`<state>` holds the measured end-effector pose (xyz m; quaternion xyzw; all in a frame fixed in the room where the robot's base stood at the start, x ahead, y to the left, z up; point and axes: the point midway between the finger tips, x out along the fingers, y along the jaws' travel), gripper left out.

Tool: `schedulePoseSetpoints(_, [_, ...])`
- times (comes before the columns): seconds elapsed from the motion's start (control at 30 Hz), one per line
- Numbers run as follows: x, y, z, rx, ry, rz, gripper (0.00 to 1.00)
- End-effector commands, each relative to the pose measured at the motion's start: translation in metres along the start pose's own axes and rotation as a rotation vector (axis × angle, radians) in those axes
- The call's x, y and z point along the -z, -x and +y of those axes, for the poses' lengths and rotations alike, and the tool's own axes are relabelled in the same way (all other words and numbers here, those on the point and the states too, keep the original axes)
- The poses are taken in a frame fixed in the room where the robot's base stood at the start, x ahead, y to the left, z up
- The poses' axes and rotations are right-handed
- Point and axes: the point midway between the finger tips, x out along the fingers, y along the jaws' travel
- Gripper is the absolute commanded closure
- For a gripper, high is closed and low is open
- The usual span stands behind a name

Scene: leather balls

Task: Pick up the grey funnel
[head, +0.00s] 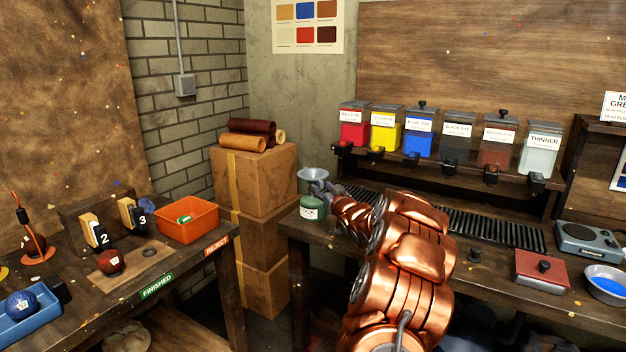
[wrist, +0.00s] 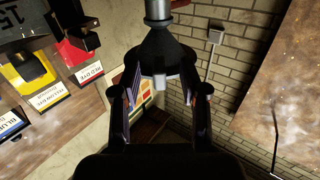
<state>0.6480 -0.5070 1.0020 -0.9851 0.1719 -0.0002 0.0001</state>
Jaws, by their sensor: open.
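My gripper (head: 328,187) is just right of the funnel in the head view, at the end of my copper arm. It is open, with two dark fingers spread apart in the wrist view (wrist: 163,92). A dark bell shape with a silver stem shows at the top of that upside-down view; I cannot tell whether it is the funnel. Contact between fingers and funnel cannot be made out.
Stacked cardboard boxes (head: 253,180) with leather rolls stand left of the bench. A shelf of dye bins (head: 420,135) runs behind a black ribbed strip (head: 470,222). A red-lidded box (head: 542,268) and a scale (head: 590,240) sit to the right. An orange bin (head: 187,220) is on the left table.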

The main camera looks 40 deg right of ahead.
Motion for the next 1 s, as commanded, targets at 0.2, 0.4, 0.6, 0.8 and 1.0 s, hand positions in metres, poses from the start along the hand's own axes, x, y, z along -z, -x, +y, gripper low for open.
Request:
schedulePoseSetpoints(0.2, [-0.001, -0.023, 0.001, 0.000, 0.002, 0.000, 0.56])
schedulePoseSetpoints(0.4, [-0.002, -0.027, 0.001, 0.000, 0.000, -0.001, 0.56])
schedulePoseSetpoints(0.6, [-0.001, -0.027, 0.001, 0.000, 0.000, -0.001, 0.66])
schedulePoseSetpoints(0.8, [-0.001, -0.027, 0.001, 0.000, 0.000, -0.001, 0.86])
schedulePoseSetpoints(1.0, [-0.001, -0.027, 0.001, 0.000, 0.000, -0.001, 1.00])
